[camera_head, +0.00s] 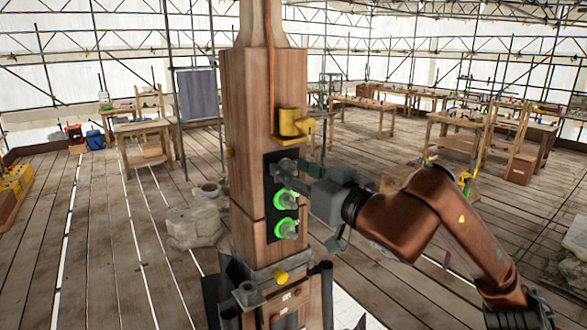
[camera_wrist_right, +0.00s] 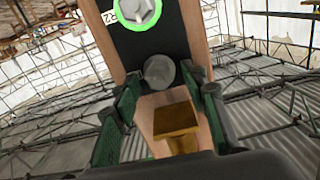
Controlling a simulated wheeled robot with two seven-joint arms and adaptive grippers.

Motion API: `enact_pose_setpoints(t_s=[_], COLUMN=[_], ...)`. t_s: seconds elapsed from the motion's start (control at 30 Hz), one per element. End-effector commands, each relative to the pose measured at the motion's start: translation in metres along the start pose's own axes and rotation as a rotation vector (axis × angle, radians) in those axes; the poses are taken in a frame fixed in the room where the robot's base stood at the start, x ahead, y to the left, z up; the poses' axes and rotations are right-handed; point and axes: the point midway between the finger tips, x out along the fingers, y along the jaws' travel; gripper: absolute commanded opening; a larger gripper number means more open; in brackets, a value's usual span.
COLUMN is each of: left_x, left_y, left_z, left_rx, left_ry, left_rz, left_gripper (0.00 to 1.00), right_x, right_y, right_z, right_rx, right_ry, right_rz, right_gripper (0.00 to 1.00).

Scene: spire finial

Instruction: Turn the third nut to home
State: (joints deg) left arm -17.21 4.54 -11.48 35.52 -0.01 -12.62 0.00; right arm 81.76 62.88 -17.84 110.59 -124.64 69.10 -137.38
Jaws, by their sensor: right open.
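A black plate (camera_head: 270,183) on the wooden post carries three grey nuts in a column. The top nut (camera_head: 285,168) shows no green ring. The middle nut (camera_head: 286,199) and bottom nut (camera_head: 287,228) each have a lit green ring. My right gripper (camera_head: 301,168) is at the top nut, partly covering it. In the right wrist view the open fingers (camera_wrist_right: 163,78) stand either side of the round grey top nut (camera_wrist_right: 159,71); contact cannot be told. The green-ringed middle nut lies beyond it (camera_wrist_right: 139,11). My left gripper is out of view.
A brass-yellow fitting (camera_head: 290,122) juts from the post just above the plate; it appears between the fingers in the right wrist view (camera_wrist_right: 177,122). A stone block (camera_head: 194,226) stands left of the post. Workbenches (camera_head: 455,121) and scaffolding are farther back.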

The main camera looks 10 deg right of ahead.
Motion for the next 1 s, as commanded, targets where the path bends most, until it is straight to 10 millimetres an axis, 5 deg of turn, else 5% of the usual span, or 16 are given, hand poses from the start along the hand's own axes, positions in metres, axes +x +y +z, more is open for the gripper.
enact_pose_setpoints(t_s=[0.2,0.77,1.0], left_x=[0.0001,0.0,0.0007], left_y=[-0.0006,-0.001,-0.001], left_z=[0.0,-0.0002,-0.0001], left_rx=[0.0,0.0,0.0], left_ry=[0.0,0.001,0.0], left_rz=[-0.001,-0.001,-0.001], left_gripper=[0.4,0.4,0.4], right_x=[0.0005,0.0002,0.0002], right_y=[-0.0001,-0.0002,-0.0001], right_z=[0.0004,0.0003,0.0004], right_rx=[0.001,0.001,0.013], right_ry=[0.0,0.0,0.0], right_rz=[-0.001,-0.001,-0.001], right_gripper=[0.4,0.02,0.0])
